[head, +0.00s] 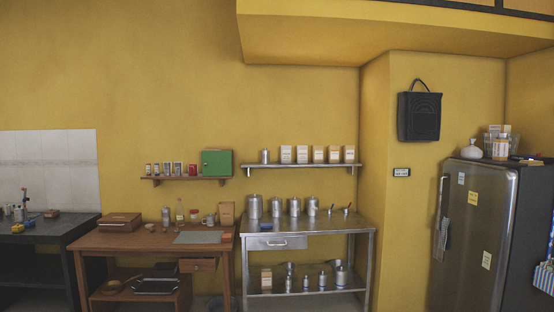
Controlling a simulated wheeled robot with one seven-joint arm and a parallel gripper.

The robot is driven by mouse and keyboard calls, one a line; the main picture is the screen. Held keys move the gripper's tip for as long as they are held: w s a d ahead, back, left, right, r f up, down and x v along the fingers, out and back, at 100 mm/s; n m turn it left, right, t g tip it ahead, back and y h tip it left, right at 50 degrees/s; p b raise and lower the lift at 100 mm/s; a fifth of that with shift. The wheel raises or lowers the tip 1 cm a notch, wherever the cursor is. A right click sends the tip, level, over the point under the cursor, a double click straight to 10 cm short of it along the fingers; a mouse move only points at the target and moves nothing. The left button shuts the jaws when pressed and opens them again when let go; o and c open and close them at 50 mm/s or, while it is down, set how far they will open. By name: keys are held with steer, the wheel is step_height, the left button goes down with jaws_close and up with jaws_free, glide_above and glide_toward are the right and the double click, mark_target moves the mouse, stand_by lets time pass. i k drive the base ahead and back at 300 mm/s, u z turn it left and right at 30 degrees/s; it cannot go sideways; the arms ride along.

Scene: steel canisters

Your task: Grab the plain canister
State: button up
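Several steel canisters stand in a row at the back of a steel table: a larger one (255,208) at the left, then a canister (277,209), another canister (294,207) and a right-hand canister (312,207). A small steel canister (264,158) stands on the wall shelf above. More steel containers, one of them a canister (341,277), stand on the table's lower shelf. They are too small here to tell which is the plain one. My gripper is not in view.
The steel table (340,224) has a drawer (276,243) and a clear front. Cartons (319,155) line the wall shelf (300,166). A wooden table (150,241) with jars and a box stands left. A fridge (478,230) stands right, beyond a wall corner.

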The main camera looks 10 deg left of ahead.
mark_target(265, 156)
steer(key=u, duration=0.15)
steer(key=i, duration=0.4)
steer(key=u, duration=0.6)
steer(key=i, duration=1.5)
steer(key=u, duration=0.35)
steer(key=i, duration=1.6)
steer(key=z, duration=0.65)
steer(key=i, duration=1.5)
steer(key=z, duration=0.7)
